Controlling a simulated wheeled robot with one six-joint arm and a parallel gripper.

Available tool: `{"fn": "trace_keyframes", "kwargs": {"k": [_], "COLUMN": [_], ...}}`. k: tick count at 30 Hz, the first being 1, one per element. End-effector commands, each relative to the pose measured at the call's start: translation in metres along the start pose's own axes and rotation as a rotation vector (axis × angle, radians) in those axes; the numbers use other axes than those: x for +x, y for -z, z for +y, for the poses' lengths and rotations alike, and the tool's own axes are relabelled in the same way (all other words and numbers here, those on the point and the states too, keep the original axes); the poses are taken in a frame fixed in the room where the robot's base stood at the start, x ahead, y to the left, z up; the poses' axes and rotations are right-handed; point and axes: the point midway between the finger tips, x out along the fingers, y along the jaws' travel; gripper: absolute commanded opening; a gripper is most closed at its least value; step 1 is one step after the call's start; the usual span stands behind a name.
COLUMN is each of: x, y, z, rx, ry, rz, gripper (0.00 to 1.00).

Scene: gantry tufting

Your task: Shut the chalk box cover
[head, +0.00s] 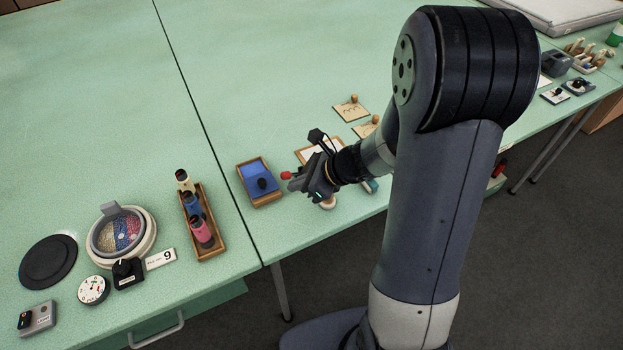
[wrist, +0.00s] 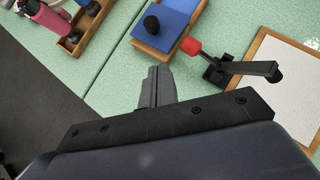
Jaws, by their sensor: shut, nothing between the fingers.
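The likely chalk box (head: 267,201) is a small wooden box right of the table seam, with a blue panel and a black round knob (head: 262,183) on it. In the wrist view the same box (wrist: 154,48) is at the top centre, with the blue panel (wrist: 178,22) and knob in it. I cannot tell how far the panel covers the box. My gripper (head: 296,185) is shut and empty, just right of the box in the head view. In the wrist view its fingers (wrist: 157,88) point toward the box and appear apart from it.
A red-tipped black lever (wrist: 228,66) stands between the box and a wood-framed white board (wrist: 262,40). A wooden rack (head: 207,245) with several coloured bottles is left of the box. Wooden plates with pegs (head: 351,110) lie behind. The green table behind the box is clear.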

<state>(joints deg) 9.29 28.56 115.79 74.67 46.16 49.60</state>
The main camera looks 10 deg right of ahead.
Motion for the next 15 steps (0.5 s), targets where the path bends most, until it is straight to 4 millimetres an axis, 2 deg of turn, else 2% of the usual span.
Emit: {"fn": "trace_keyframes", "kwargs": {"k": [1, 3, 9, 15], "x": [0.013, 0.025, 0.042, 0.049], "y": [0.001, -0.001, -0.02, -0.026], "z": [0.001, 0.001, 0.001, 0.0], "rx": [0.0, -0.002, -0.002, -0.001], "ry": [-0.006, -0.005, -0.003, 0.0], "rz": [0.0, 0.001, 0.0, 0.0], "gripper": [0.0, 0.0, 0.0, 0.0]}}
